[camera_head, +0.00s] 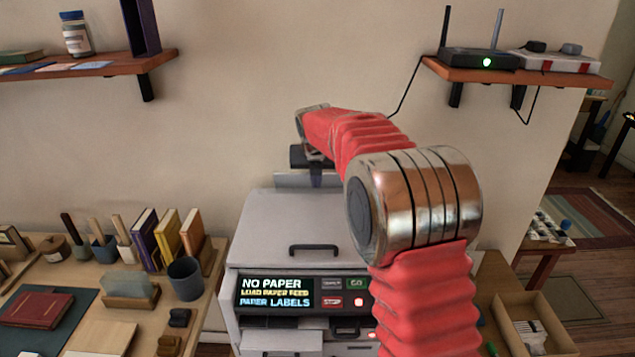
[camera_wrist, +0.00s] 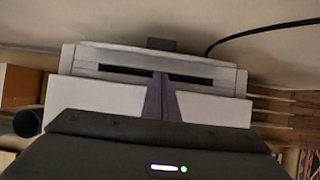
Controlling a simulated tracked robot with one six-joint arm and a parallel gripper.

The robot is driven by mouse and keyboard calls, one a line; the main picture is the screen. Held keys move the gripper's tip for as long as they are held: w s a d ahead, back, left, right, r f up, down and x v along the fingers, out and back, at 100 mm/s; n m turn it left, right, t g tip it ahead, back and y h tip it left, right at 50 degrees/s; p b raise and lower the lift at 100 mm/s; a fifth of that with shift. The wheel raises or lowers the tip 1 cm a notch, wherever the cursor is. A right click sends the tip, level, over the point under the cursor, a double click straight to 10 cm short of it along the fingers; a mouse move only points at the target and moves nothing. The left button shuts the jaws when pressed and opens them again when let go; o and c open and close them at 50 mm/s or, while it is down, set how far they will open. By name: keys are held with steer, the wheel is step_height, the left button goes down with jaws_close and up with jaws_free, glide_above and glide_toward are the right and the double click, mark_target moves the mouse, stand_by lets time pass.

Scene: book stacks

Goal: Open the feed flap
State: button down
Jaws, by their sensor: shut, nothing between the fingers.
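The grey printer (camera_head: 290,225) stands below and beyond my arm. Its display (camera_head: 275,292) reads "NO PAPER", "LOAD PAPER FEED" and "PAPER LABELS". A pale upright panel (camera_head: 290,180), which looks like the feed flap, shows at the printer's back edge, partly behind my gripper (camera_head: 316,182). My gripper points down there, with its fingers together and empty. In the wrist view, the fingers (camera_wrist: 161,80) reach up to a pale frame with a dark slot (camera_wrist: 120,68). I cannot tell whether they touch it. How far the flap is tilted is unclear.
A black handle (camera_head: 313,248) sits on the printer's top cover. A desk (camera_head: 205,300) with books and a dark cup (camera_head: 185,278) lies left. A shelf (camera_head: 530,75) carries a router (camera_head: 478,59); its cable hangs toward the printer. An open box (camera_head: 540,325) is at right.

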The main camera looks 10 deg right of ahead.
steer(key=shift+w+d+r, duration=0.15)
steer(key=shift+w, duration=0.4)
steer(key=shift+w+d+r, duration=0.1)
steer(key=shift+w, duration=0.4)
steer(key=shift+r, duration=0.1)
steer(key=shift+w+d+r, duration=0.1)
steer(key=shift+w+r, duration=0.05)
steer(key=shift+w, duration=0.35)
steer(key=shift+w+d+r, duration=0.1)
steer(key=shift+w+r, duration=0.05)
steer(key=shift+w, duration=0.3)
steer(key=shift+w+r, duration=0.25)
steer(key=shift+w, duration=0.05)
